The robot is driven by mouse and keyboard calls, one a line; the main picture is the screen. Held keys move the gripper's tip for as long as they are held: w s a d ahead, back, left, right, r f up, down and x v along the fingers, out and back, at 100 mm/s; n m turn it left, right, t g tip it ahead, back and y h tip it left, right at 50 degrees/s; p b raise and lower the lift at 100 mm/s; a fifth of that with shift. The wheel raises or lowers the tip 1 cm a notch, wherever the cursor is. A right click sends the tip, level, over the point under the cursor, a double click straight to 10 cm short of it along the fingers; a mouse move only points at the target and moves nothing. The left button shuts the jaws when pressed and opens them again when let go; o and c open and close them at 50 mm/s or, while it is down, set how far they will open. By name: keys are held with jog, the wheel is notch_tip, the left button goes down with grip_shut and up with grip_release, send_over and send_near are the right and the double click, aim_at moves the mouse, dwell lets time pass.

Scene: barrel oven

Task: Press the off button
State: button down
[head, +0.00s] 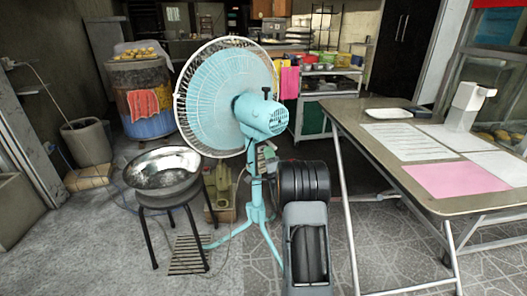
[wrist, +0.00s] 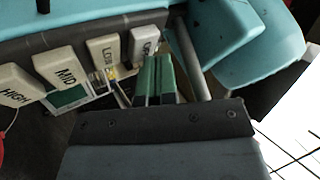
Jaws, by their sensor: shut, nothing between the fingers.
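The fan's control panel (wrist: 92,25) shows in the wrist view with a row of white buttons. The off button (wrist: 144,42) is the rightmost, beside the low button (wrist: 103,48), the mid button (wrist: 62,70) and the high button (wrist: 16,86). My gripper (wrist: 158,60) has its green fingers shut and empty, with the tips just below the off button in the picture. I cannot tell whether they touch it. In the head view the light-blue fan (head: 262,117) stands in front of me, and its panel is mostly hidden behind its stand.
A folding table (head: 359,122) with papers and a white tray stands at the right. A stool with a metal bowl (head: 165,172) is left of the fan. A barrel oven (head: 140,90) stands behind. Wires hang near the buttons.

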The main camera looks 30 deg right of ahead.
jog(key=shift+w, duration=0.2)
jog(key=shift+s, duration=0.1)
dwell(0.4)
jog(key=shift+s+b, duration=0.4)
jog(key=shift+s, duration=0.35)
jog(key=shift+s, duration=0.1)
jog(key=shift+s+d+b, duration=0.2)
jog(key=shift+s+b, duration=0.35)
jog(key=shift+s, duration=1.85)
